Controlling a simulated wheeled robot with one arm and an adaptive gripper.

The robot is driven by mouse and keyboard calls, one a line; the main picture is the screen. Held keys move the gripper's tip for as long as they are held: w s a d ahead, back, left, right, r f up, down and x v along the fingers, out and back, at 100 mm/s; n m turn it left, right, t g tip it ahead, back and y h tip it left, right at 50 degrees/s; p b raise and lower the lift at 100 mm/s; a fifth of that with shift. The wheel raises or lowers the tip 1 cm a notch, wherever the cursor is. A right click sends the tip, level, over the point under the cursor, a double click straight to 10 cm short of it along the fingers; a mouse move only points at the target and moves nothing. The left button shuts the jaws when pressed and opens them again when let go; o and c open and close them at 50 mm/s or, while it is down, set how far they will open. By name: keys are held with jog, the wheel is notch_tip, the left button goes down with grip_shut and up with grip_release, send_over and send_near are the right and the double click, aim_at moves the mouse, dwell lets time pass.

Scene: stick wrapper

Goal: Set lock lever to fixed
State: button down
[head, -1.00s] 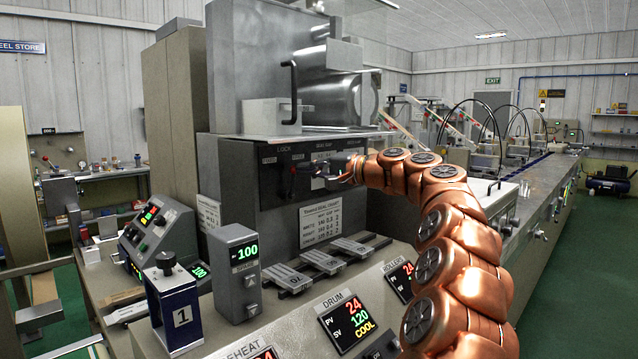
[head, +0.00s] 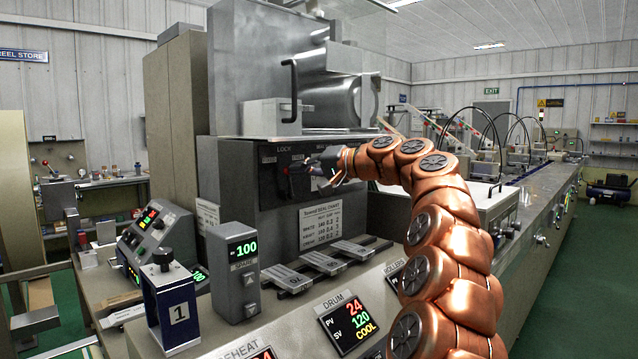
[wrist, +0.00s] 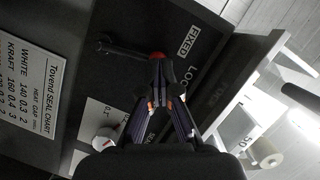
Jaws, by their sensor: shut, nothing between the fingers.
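The lock lever (wrist: 125,50) is a thin dark bar with a rounded black end at the left and a red part beside my fingertips in the wrist view. A white FIXED label (wrist: 187,42) is to the right of the red part. In the head view the lever (head: 284,183) is small and dark on the black panel under the word LOCK. My gripper (wrist: 157,62) is shut, its tips at or very near the red part; I cannot tell if they touch. In the head view my gripper (head: 318,170) is just right of the lever.
A white knob (wrist: 104,138) with a red mark is on the same panel, left of my fingers. The seal chart (head: 320,222) is below the panel. A grey housing with a black handle (head: 291,90) is above. Metal bars (head: 325,264) lie on the ledge below.

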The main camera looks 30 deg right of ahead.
jog(key=shift+s+a+f+n+h+b, duration=0.15)
jog(key=shift+a+n+h+b, duration=0.15)
jog(key=shift+a+n+b, duration=0.6)
dwell(0.4)
jog(key=shift+d, duration=0.15)
jog(key=shift+d+r, duration=0.2)
jog(key=shift+r, duration=0.1)
jog(key=w+d+p+v, duration=0.1)
jog(key=d+p+v, duration=0.1)
jog(key=v, duration=1)
jog(key=shift+s+d+r+p, duration=0.2)
jog(key=shift+r+p, duration=0.1)
